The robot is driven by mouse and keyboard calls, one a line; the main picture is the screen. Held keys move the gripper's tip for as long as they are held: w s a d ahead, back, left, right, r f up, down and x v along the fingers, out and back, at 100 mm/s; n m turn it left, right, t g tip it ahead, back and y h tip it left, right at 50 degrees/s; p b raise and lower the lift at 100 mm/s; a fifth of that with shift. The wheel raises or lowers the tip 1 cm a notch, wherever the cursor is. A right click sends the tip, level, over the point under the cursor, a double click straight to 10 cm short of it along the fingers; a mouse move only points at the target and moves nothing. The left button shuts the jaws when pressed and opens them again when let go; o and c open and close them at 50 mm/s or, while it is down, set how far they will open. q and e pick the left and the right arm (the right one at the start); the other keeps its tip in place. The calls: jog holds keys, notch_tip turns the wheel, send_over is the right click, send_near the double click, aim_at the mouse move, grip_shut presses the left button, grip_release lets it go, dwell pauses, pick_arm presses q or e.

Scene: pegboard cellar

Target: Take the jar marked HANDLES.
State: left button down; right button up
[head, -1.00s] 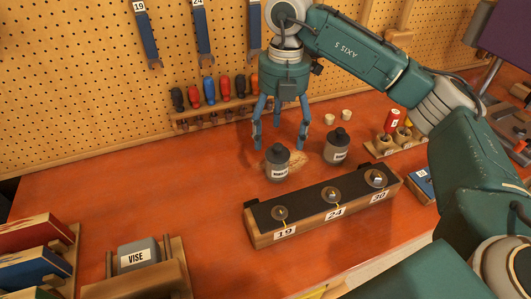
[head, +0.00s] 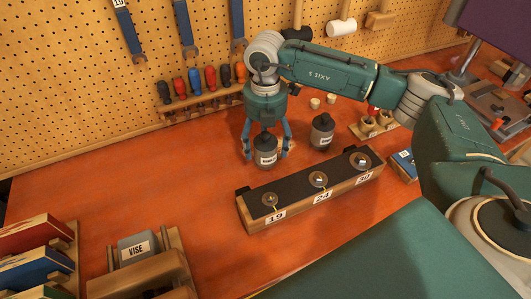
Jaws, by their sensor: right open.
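Two grey jars with dark lids and white labels stand on the orange bench. The left jar (head: 265,151) is between the fingers of my right gripper (head: 266,154). The right jar (head: 322,131) stands apart, a little to the right and farther back. Both labels are too small to read surely, so I cannot tell which one says HANDLES. My right gripper is open and points down, with one finger on each side of the left jar. I cannot tell whether a finger touches it. My left gripper is not in view.
A wooden block (head: 247,218) with round pieces marked 19, 24 and 30 lies just in front of the jars. Screwdrivers (head: 194,80) stand in a rack behind, at the pegboard. A VISE box (head: 137,249) is at the front left. The bench's left middle is clear.

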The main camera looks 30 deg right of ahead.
jog(key=shift+f, duration=0.25)
grip_shut()
jog(key=shift+w+r, duration=0.1)
jog(key=shift+r, duration=0.1)
jog(key=shift+r, duration=0.6)
notch_tip(320, 180, up, 12)
jog(key=b, duration=0.3)
notch_tip(320, 180, up, 7)
jog(key=shift+f, duration=0.2)
